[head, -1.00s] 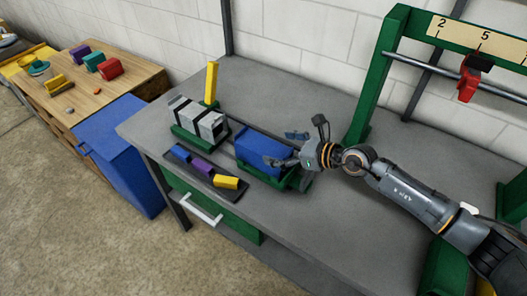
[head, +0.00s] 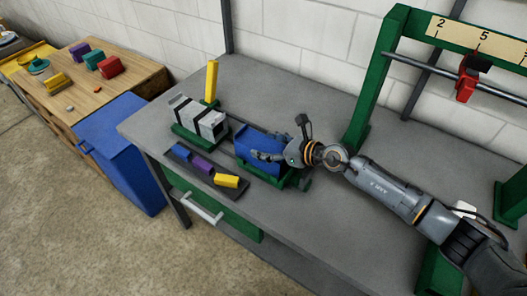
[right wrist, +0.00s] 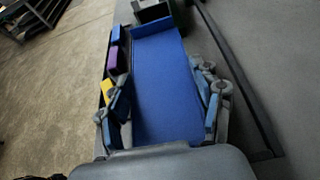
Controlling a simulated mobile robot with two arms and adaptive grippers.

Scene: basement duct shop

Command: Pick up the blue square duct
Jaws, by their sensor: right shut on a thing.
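The blue square duct (head: 252,143) lies on a green cradle (head: 268,176) on the grey workbench. My right gripper (head: 268,156) is around the duct's right part and shut on it. In the right wrist view the duct (right wrist: 165,85) runs lengthwise between the two fingers, one on each side of it. I cannot tell whether the duct is lifted off the cradle. My left gripper is not in view.
A grey duct with black bands (head: 198,119) sits on another green cradle at left, with a yellow upright bar (head: 211,82) behind. A dark tray (head: 236,190) holds small blue, purple and yellow blocks. A green frame (head: 378,75) with a red clamp (head: 468,80) stands at right.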

